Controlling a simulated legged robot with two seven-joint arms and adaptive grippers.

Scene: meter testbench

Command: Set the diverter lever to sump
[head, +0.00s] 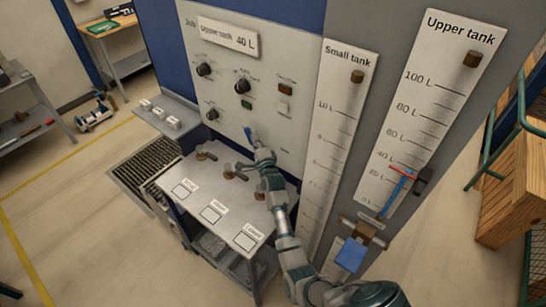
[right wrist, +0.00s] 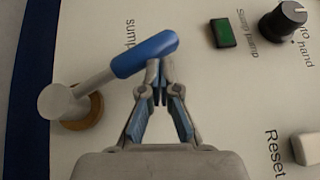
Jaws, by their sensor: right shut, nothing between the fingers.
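The diverter lever has a blue handle (right wrist: 145,53) on a grey arm with a round brass-coloured base on the white panel (head: 215,105). In the right wrist view it slants up to the right, its grip just below and beside the "sump" label (right wrist: 130,35). In the head view the blue handle (head: 248,134) shows small above my right gripper (head: 262,155). My right gripper is shut and empty, its fingertips (right wrist: 158,84) just below the blue handle; I cannot tell whether they touch it. My left gripper is not in view.
A green sump pump button (right wrist: 223,33), a black knob (right wrist: 283,20) and a pale reset button (right wrist: 306,148) are near the lever. A metal bench (head: 240,262) with labelled squares stands below the panel. A small-tank scale (head: 335,130) and an upper-tank scale (head: 430,90) stand right.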

